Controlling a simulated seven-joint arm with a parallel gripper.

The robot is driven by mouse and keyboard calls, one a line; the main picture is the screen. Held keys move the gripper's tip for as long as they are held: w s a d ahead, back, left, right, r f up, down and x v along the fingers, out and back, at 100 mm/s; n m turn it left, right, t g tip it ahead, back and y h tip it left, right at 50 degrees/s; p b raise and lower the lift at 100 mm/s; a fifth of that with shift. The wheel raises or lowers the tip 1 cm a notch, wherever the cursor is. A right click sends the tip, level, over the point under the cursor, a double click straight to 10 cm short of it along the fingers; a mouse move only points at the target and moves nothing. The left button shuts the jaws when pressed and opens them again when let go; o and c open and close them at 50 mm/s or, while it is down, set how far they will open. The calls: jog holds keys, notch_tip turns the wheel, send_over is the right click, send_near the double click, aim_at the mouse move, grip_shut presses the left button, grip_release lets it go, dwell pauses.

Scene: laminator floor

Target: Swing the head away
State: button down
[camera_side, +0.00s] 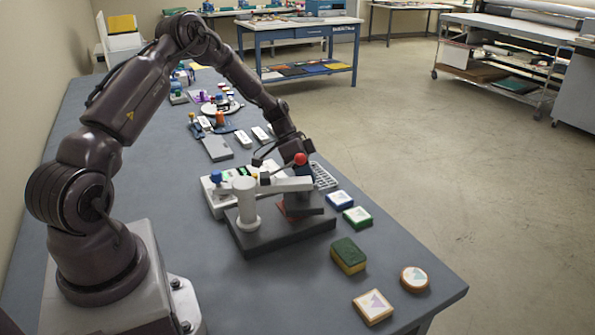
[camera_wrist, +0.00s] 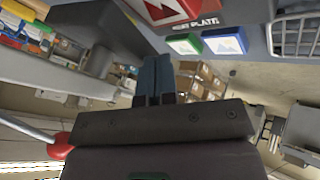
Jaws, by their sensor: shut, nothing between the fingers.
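A small press stands on a dark base (camera_side: 262,236) in the side view. It has a white post (camera_side: 246,205) and a pale swing arm (camera_side: 287,185) with a dark head (camera_side: 300,203) under its far end. The head is over a red plate (camera_side: 286,211), which also shows at the top of the wrist view (camera_wrist: 178,10). A red ball knob (camera_side: 300,159) stands up from the arm, and red shows at the left of the wrist view (camera_wrist: 60,149). My gripper (camera_wrist: 155,75) is shut and empty, close by the knob; whether it touches the knob or arm is unclear.
A blue stamp block (camera_side: 339,199) and a green one (camera_side: 357,216) lie right of the press. A green and yellow sponge (camera_side: 348,256) and two pale stamps lie near the front. A control box with a blue knob (camera_side: 216,177) sits behind the post.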

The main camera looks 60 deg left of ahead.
aim_at(318, 199)
jog(key=d+m+g, duration=0.1)
jog(key=d, duration=0.1)
jog(key=d+m+g, duration=0.1)
jog(key=d+m, duration=0.1)
jog(key=s+d+m+g, duration=0.1)
jog(key=d, duration=0.1)
jog(key=shift+d+m, duration=0.15)
jog(key=shift+m, duration=0.25)
jog(key=s+d+m+g+y, duration=0.1)
jog(key=s+d+m+g, duration=0.2)
jog(key=s+d+m, duration=0.2)
jog(key=shift+d+m+g, duration=0.4)
jog(key=shift+d+m, duration=0.2)
jog(key=shift+d, duration=0.25)
